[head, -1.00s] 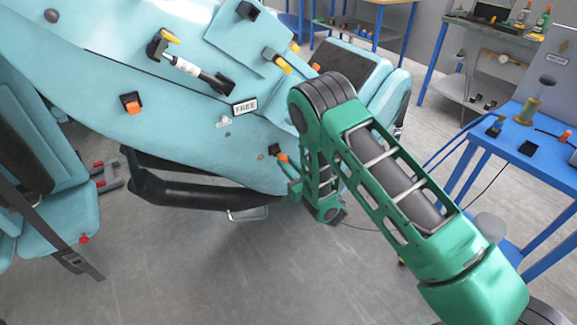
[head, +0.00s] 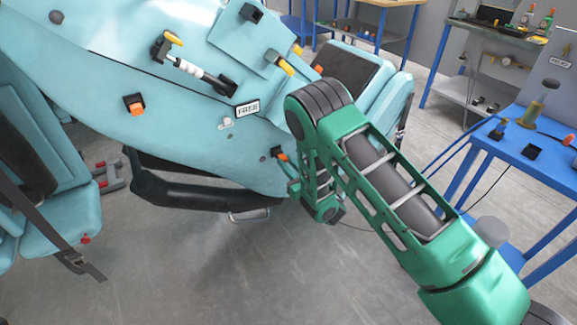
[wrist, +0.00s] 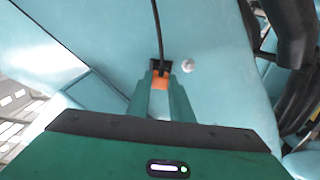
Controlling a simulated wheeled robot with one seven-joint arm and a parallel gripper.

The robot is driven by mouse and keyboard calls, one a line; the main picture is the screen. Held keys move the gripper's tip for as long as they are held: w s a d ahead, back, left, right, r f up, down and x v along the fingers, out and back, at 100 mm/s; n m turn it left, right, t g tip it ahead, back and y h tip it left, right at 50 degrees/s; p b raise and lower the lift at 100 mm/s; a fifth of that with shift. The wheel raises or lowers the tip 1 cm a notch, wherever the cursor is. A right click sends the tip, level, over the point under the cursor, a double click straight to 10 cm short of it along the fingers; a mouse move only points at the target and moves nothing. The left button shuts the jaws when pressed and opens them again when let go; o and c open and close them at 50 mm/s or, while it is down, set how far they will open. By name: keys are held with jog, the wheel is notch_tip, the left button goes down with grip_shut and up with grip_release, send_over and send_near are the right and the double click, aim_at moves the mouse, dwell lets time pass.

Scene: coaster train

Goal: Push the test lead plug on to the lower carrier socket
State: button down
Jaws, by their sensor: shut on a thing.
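My gripper (wrist: 162,88) is shut on the orange test lead plug (wrist: 160,81), held between its two green fingertips. The plug sits against a small black socket part (wrist: 155,65) on the pale blue carrier panel. A thin black cable (wrist: 157,30) runs up from there in the wrist view. In the head view, the orange plug (head: 282,157) and black part (head: 276,151) show at the panel's lower right edge, just left of my gripper (head: 288,166). How deep the plug sits cannot be told.
A similar black and orange fitting (head: 134,104) is farther left on the panel (head: 190,130). A round metal knob (wrist: 188,66) stands just right of the plug. A black padded bar (head: 195,194) hangs below. A blue bench (head: 520,150) stands at right.

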jog(key=shift+w+a, duration=0.15)
jog(key=shift+w, duration=0.05)
jog(key=c, duration=1.5)
grip_release()
